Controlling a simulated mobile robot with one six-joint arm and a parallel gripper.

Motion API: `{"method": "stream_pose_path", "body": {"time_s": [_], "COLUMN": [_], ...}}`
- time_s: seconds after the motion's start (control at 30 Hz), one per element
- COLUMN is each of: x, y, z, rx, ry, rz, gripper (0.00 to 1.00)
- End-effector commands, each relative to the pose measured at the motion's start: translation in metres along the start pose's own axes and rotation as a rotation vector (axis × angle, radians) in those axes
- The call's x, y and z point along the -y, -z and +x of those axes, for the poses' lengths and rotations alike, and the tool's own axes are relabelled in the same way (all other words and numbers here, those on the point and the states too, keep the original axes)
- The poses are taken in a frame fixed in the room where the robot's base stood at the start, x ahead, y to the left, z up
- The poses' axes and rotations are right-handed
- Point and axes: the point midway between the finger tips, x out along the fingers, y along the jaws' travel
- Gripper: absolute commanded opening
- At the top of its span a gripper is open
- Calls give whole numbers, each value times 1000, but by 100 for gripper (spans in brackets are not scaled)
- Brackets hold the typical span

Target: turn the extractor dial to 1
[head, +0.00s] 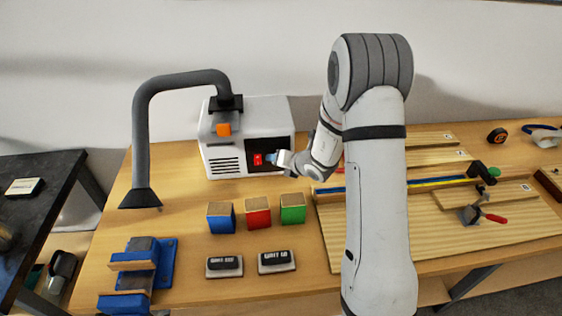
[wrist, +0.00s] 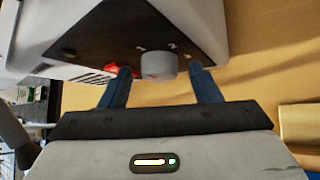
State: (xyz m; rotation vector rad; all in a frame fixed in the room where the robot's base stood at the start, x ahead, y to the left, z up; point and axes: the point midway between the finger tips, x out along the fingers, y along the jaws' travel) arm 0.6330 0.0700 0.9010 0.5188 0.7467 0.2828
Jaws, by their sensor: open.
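The extractor (head: 262,115) is a white box with a grey hose at the back of the table. Its dark front panel (head: 258,147) carries a red switch (head: 257,159), which also shows in the wrist view (wrist: 122,70). The dial (wrist: 158,66) is a short grey knob on that panel, with small pale marks beside it, too small to read surely. My gripper (wrist: 162,72) is open, with one blue finger on each side of the dial and visible gaps between. In the head view my gripper (head: 273,157) is at the panel and hides the dial.
The grey hose (head: 141,130) arches down at the left. Blue, red (head: 257,214) and green blocks stand in front of the extractor, with two labelled black-topped pieces (head: 276,261) nearer. A wooden board (head: 440,225) with tools fills the right.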

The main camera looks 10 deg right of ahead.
Motion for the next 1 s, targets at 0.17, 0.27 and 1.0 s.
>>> {"method": "stream_pose_path", "body": {"time_s": [0.17,0.27,1.0], "x": [0,0,0], "y": [-1,0,0], "z": [-4,-14,-78], "rx": [1,2,0], "ry": [0,0,0], "rz": [0,1,1], "gripper": [57,57,57]}}
